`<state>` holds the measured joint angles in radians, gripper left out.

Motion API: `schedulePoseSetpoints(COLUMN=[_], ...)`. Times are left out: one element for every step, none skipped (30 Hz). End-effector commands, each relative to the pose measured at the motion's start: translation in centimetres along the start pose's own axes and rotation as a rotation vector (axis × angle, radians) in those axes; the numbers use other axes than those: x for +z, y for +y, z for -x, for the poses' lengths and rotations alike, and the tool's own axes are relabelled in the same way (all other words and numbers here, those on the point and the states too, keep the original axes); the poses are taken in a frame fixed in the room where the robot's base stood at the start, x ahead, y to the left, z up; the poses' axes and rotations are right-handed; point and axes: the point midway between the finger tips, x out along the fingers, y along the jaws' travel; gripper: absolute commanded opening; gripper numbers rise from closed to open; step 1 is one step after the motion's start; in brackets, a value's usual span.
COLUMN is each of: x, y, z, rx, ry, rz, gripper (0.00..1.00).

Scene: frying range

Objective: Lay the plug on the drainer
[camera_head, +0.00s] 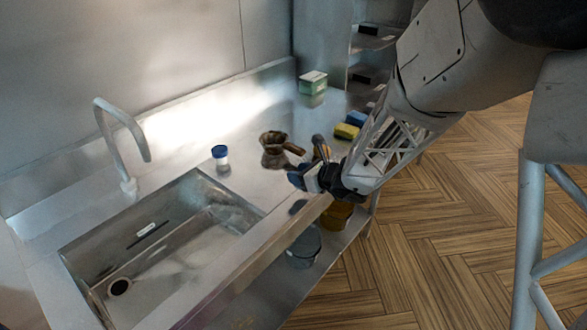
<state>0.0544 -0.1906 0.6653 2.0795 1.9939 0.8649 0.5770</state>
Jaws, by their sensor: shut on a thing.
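My gripper (303,178) is over the front edge of the steel counter, to the right of the sink basin. It is shut on what seems to be the plug, which is too small and too covered by the fingers to make out. A dark oval patch shows on the counter just below it; I cannot tell whether it is a shadow or a thing. The flat steel surface (247,184) right of the basin looks like the drainer, and no ribs can be made out on it.
The sink basin (95,250) has a drain hole and a tap (125,135) behind it. A brown pot (272,152) stands close behind my gripper. A blue-lidded jar (221,159), a green-white box (313,83) and sponges (347,131) stand around. Pots sit on the shelf below.

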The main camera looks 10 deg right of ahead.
Motion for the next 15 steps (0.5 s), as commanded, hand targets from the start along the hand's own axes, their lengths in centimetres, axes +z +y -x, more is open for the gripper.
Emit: schedulePoseSetpoints(x=[0.1, 0.2, 0.3, 0.4, 0.5, 0.6, 0.6, 0.7, 0.8, 0.9, 1.0, 1.1, 1.1, 1.1, 1.2], y=[-0.4, -0.7, -1.0, -1.3, -1.5, -1.9, -2.1, -2.3, -2.7, -2.9, -3.1, -3.3, -3.4, -3.6, -3.7], z=[-0.6, -0.9, -1.3, -1.7, -2.0, -2.4, -2.7, -3.0, -3.4, -3.7, -3.9, -4.2, -4.3, -4.5, -4.7], rx=[0.001, 0.001, 0.001, 0.001, 0.001, 0.001, 0.001, 0.001, 0.0, 0.0, 0.0, 0.0, 0.0, 0.0, 0.0], ry=[0.0, 0.0, 0.0, 0.0, 0.001, 0.001, 0.001, 0.001, 0.001, 0.001, 0.001, 0.001, 0.001, 0.001, 0.001], rz=[0.0, 0.0, 0.0, 0.0, 0.0, 0.0, 0.0, 0.0, 0.0, 0.0, 0.0, 0.0, 0.0, 0.0, 0.0], gripper=[0.19, 0.19, 0.19, 0.19, 0.19, 0.19, 0.19, 0.19, 0.19, 0.19, 0.19, 0.19, 0.19, 0.19, 0.19])
